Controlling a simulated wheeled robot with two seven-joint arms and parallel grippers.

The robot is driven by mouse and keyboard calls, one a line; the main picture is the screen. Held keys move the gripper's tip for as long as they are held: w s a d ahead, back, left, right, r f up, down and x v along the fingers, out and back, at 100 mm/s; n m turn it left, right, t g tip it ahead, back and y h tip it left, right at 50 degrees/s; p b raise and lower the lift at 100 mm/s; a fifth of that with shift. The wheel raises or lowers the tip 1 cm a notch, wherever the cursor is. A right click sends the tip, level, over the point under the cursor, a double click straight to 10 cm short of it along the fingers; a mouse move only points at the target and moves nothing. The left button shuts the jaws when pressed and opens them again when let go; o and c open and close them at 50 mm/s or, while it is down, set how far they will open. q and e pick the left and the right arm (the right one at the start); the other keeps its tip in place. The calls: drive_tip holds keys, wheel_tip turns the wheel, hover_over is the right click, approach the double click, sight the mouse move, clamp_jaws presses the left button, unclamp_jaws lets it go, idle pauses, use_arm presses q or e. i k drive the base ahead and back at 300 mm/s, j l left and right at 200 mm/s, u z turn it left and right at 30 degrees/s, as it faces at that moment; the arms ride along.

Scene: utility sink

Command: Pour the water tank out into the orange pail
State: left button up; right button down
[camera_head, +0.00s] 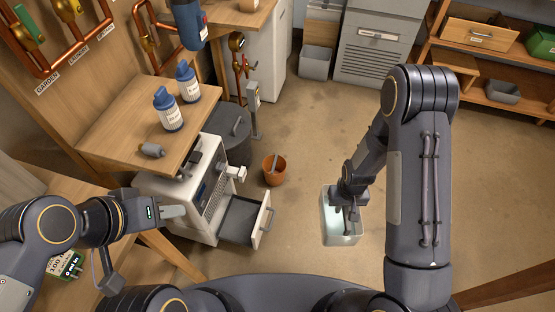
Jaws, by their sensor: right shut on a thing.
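The water tank (343,239) is a pale, open-topped translucent box with light bluish contents, at the middle right. My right gripper (348,212) is shut on the tank at its upper part, and the tank looks upright. The gripper partly hides the tank's inside. The orange pail (269,175) stands on the floor to the left of and beyond the tank, apart from it. A grey object sticks up in the pail. My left gripper (182,211) is over the left side, in front of the white cabinet; its fingers overlap, so its opening is unclear.
A white cabinet unit (206,194) with a pulled-out drawer (258,222) stands left of the tank. A dark bin (232,135) is behind it. Blue-capped bottles (168,115) stand on the wooden bench (112,137). Floor between pail and tank is clear.

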sight(274, 166)
drive_tip(key=i+l, duration=2.35)
drive_tip(key=i+l+u, duration=0.1)
drive_tip(key=u, duration=0.3)
drive_tip(key=i+l+u, duration=0.1)
drive_tip(key=u, duration=0.25)
drive_tip(key=i+l+u, duration=0.1)
drive_tip(key=l+u, duration=0.15)
drive_tip(key=u, duration=1.7)
drive_tip(key=i+u, duration=0.35)
drive_tip(key=i, duration=0.15)
